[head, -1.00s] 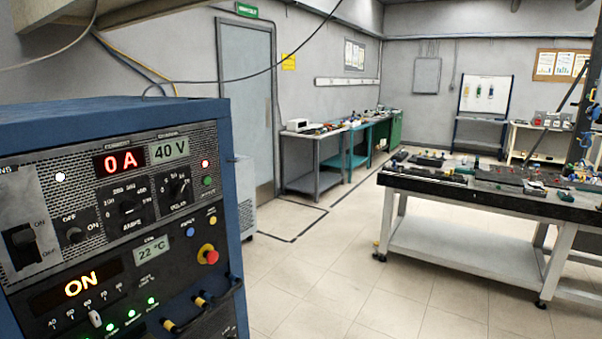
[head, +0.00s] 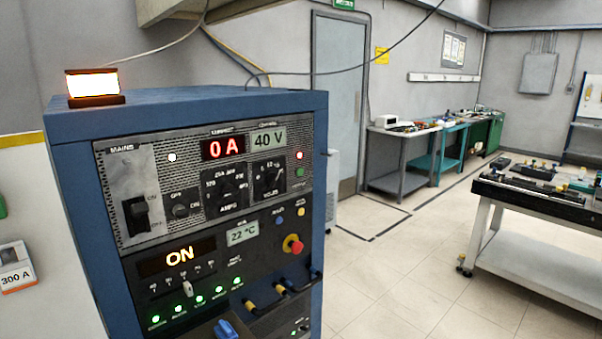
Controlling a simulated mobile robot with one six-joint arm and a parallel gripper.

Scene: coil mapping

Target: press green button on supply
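The power supply (head: 215,200) is a blue cabinet with a grey and black front panel, left of centre in the head view. A small dark green button (head: 300,172) sits near the panel's upper right edge, just below a lit red lamp (head: 299,155). The current display (head: 223,147) reads 0 A and the voltage display (head: 268,139) reads 40 V. A lower display (head: 180,256) reads ON. My gripper is not in view.
A lit amber lamp (head: 92,84) stands on the cabinet top. Thick dark cables with yellow ends (head: 265,300) stick out at the lower front. A workbench (head: 540,240) stands at the right. The tiled floor (head: 390,270) between cabinet and workbench is clear.

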